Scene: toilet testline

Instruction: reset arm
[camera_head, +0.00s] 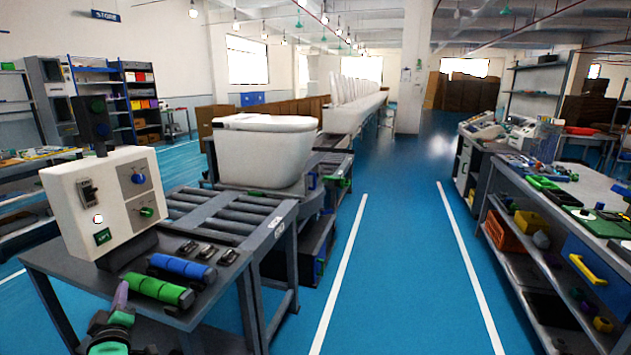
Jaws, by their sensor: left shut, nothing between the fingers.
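My left gripper (119,300) shows at the bottom left, low in front of the testing table's near edge. Its fingers are shut with nothing held. Part of it is cut off by the bottom of the picture. A white control box (103,200) with knobs and a switch stands on the dark grey table (80,268) just beyond it. A green cylinder (160,289) and a blue cylinder (183,268) lie on the table to the right of my gripper. My right gripper is not in view.
A white toilet (262,150) sits on the roller conveyor (205,215) behind the table. A workbench (590,190) with tools and bins stands at the right. The blue floor aisle (405,270) between them is clear.

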